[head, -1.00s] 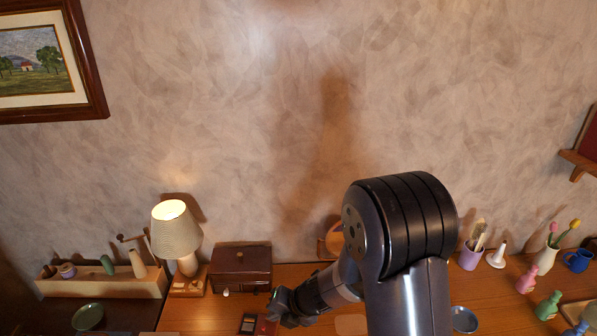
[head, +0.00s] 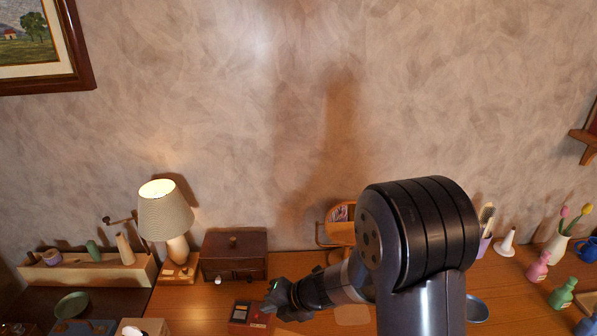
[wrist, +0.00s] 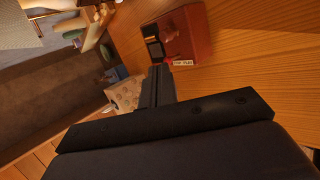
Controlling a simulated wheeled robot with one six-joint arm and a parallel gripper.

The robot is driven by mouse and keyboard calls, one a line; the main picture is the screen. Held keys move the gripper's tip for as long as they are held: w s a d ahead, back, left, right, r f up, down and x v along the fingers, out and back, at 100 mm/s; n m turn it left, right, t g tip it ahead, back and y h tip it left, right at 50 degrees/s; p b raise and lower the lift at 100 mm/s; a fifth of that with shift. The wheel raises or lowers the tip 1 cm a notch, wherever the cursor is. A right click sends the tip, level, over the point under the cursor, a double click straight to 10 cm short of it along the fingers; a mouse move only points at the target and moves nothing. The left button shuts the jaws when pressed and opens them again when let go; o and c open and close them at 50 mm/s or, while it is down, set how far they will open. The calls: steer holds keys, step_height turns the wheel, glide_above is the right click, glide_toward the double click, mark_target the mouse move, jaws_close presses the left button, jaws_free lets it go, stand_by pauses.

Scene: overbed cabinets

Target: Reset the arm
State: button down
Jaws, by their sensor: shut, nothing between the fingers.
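My arm rises in front of the wall in the head view and bends down over the wooden table. My gripper (head: 268,308) is at the lower middle, close to a small dark red box (head: 243,317) on the table. In the wrist view, my gripper's fingers (wrist: 158,72) are together and hold nothing. The red box (wrist: 185,35) lies just beyond the fingertips there, with dark compartments and a small label. I cannot tell whether the fingers touch it.
A lit lamp (head: 166,215), a wooden chest (head: 234,256) and a long wooden tray (head: 90,272) stand along the wall to the left. A vase with tulips (head: 558,245), a blue mug (head: 588,250) and bottles (head: 538,266) stand at the right.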

steer(key=d+f+y+b, duration=0.1)
steer(key=b, duration=0.3)
steer(key=d+f+y+b, duration=0.1)
steer(key=b, duration=0.4)
steer(key=shift+s+d, duration=0.25)
steer(key=shift+s, duration=0.15)
steer(key=shift+d+b, duration=0.1)
steer(key=shift+b, duration=0.25)
steer(key=shift+r, duration=0.15)
